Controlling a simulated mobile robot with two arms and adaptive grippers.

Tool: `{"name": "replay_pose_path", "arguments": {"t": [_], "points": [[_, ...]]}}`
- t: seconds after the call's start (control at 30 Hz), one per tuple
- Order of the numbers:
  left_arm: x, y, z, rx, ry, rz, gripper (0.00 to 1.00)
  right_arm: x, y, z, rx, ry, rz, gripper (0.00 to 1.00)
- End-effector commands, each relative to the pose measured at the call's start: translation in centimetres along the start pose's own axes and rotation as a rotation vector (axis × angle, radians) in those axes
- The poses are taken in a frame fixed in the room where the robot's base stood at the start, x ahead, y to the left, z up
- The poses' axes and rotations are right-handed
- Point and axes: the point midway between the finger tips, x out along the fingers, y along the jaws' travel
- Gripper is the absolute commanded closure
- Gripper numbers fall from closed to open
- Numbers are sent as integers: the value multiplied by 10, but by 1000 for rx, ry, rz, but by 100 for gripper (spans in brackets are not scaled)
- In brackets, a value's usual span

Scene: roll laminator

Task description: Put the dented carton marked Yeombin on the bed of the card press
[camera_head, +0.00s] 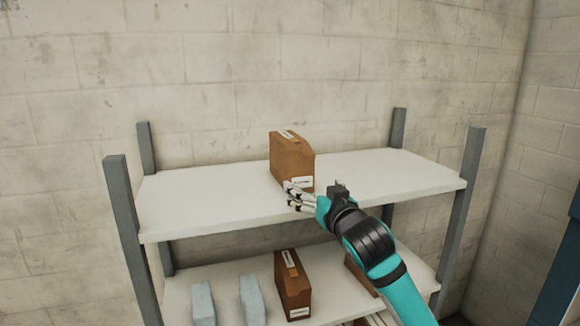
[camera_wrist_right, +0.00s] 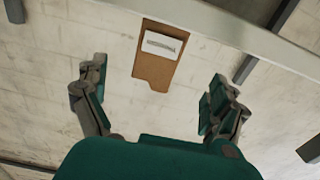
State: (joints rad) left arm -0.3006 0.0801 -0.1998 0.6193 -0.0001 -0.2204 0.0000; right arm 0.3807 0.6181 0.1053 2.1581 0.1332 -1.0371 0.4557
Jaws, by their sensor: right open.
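A brown carton (camera_head: 290,155) with a white label stands upright on the top shelf, near its middle. The label print is too small to read, and I cannot make out a dent. My right gripper (camera_head: 299,197) is at the carton's lower front, fingers spread and empty. In the right wrist view the carton (camera_wrist_right: 152,72) shows ahead, between and beyond the open fingers (camera_wrist_right: 155,82); I see no contact. My left gripper is not in view. No card press is in view.
The white top shelf (camera_head: 205,205) is otherwise clear, with grey posts (camera_head: 128,225) at its corners. The lower shelf holds another labelled brown carton (camera_head: 291,285), pale blue blocks (camera_head: 251,300) and a carton (camera_head: 357,275) partly behind my arm. A block wall stands behind.

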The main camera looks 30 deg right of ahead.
Motion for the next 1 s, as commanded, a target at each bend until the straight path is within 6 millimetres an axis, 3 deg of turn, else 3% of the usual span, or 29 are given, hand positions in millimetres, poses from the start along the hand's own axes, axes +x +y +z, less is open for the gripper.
{"name": "replay_pose_path", "arguments": {"t": [0.2, 0.47, 0.7, 1.0], "points": [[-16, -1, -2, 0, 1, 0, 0, 40, 0, -2, 1, -2, 1, 4], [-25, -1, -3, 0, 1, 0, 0, 58, 1, 0, -1, -3, 1, 4], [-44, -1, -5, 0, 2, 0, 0, 94, 2, 2, 1, -3, 1, 4], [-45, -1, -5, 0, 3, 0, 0, 103, 2, 6, 0, -1, 0, 4]]}}
